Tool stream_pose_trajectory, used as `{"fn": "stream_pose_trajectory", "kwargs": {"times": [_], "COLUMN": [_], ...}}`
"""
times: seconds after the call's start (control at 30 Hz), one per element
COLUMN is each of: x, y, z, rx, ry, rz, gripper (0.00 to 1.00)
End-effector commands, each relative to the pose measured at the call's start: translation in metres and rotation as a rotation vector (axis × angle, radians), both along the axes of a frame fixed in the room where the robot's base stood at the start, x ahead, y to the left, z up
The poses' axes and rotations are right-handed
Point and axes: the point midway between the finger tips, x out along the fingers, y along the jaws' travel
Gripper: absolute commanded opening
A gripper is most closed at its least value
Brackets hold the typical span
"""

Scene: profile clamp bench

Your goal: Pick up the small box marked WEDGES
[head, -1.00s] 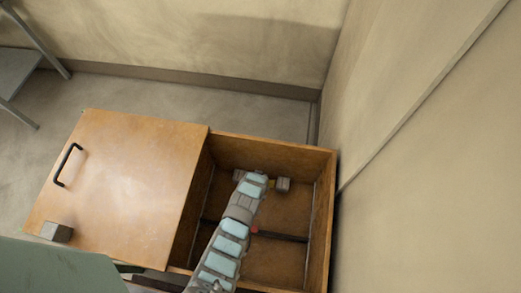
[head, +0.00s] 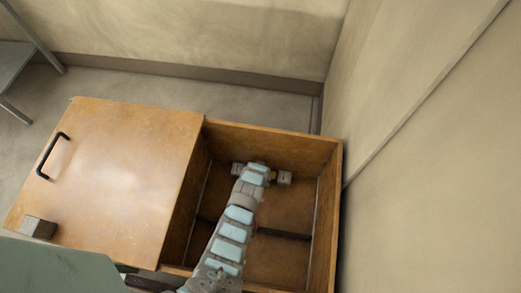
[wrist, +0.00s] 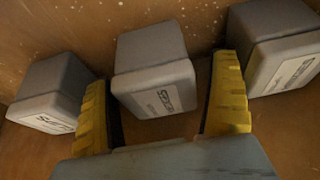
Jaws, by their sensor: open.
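Three small grey boxes with lighter lids and white labels stand in a row in the wrist view: a left box (wrist: 55,92), a middle box (wrist: 155,72) and a right box (wrist: 272,48). Their labels appear turned and too blurred for me to tell which reads WEDGES. My gripper (wrist: 161,78) is open, with one yellow finger on each side of the middle box. I cannot tell whether the fingers touch it. In the head view, the left box (head: 236,168) and right box (head: 285,178) show beside my arm, which hides the middle one.
The boxes are inside an open wooden compartment (head: 328,205) with a divider across its floor. A wooden lid (head: 130,170) with a black handle (head: 52,155) lies to the left, with another grey block (head: 38,228) on it. A wall rises close on the right.

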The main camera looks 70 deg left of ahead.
Motion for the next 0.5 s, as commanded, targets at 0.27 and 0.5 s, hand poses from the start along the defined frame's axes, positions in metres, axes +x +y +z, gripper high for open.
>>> {"fn": "stream_pose_trajectory", "kwargs": {"times": [0.27, 0.5], "x": [0.0013, 0.0013], "y": [0.0024, 0.0022], "z": [-0.0057, -0.0058], "rx": [0.000, 0.000], "ry": [0.000, 0.000], "rz": [0.000, 0.000], "gripper": [0.91, 0.43]}}
